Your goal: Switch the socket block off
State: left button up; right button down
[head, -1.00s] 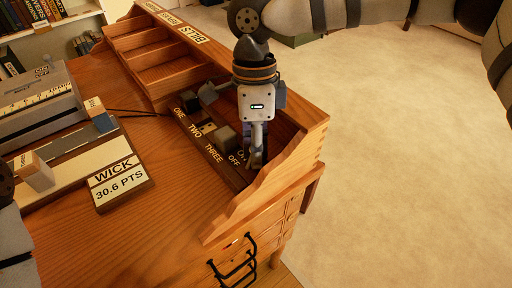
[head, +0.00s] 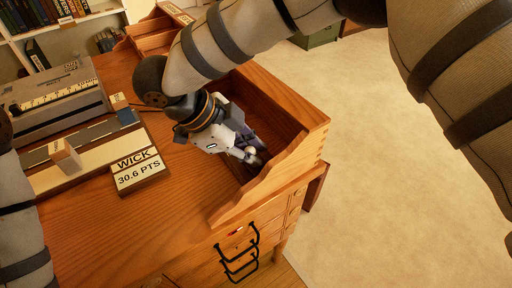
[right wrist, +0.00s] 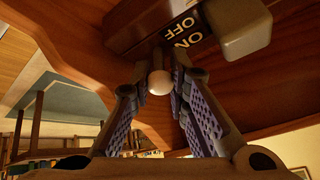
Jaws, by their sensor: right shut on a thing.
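The socket block (right wrist: 152,22) is a dark bar marked ON and OFF at the top of the right wrist view, with a grey plug (right wrist: 243,25) at its right. A white round knob (right wrist: 160,82) sits between the fingertips of my right gripper (right wrist: 160,75), next to the ON and OFF marks. The fingers are shut on this knob. In the head view my right gripper (head: 250,155) is down in the desk's right compartment, and my arm and gripper hide most of the block. The switch's position cannot be told. My left gripper is out of view.
The wooden desk (head: 110,225) has a raised side wall (head: 285,160) close to the right gripper. A WICK 30.6 PTS sign (head: 139,170) and a grey device with a ruler (head: 60,102) stand at left. Open carpet (head: 400,210) lies to the right.

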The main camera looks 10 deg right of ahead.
jog(key=shift+s+a+f+t+h, duration=0.1)
jog(key=shift+a+t+h, duration=0.25)
jog(key=shift+h, duration=0.65)
jog(key=c, duration=1.5)
grip_release()
jog(key=v, duration=0.7)
jog(key=shift+a, duration=0.25)
jog(key=shift+s, duration=0.1)
